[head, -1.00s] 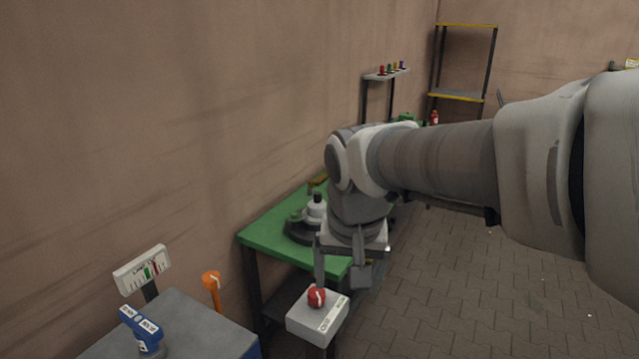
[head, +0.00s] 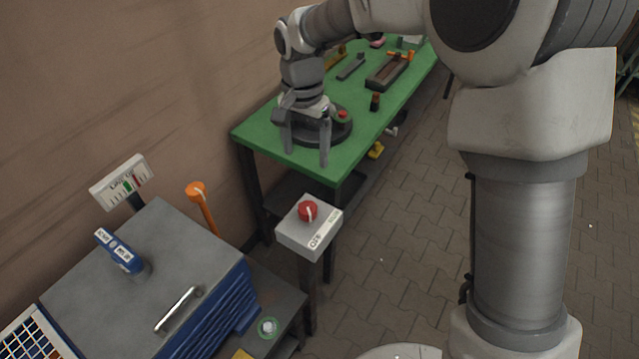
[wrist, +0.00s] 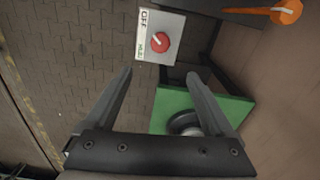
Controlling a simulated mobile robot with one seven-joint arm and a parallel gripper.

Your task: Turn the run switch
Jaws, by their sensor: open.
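The run switch is a red round knob (head: 308,211) with a white pointer mark. It sits on top of a pale grey box (head: 291,239) on a dark post. The box has a white label reading OFF and what looks like RUN. In the wrist view the knob (wrist: 160,42) is ahead of the fingers, and its white mark slants to the upper left; which position it marks I cannot tell for sure. My gripper (head: 306,156) is open and empty, fingers pointing down, behind the box in the head view. It also shows in the wrist view (wrist: 160,75), apart from the knob.
A green table (head: 392,113) with a dark round fixture stands behind the switch. An orange-topped lever (head: 197,190) and a blue-sided cabinet with a grey top (head: 190,246) are at left. Paved floor (head: 410,250) is open to the right.

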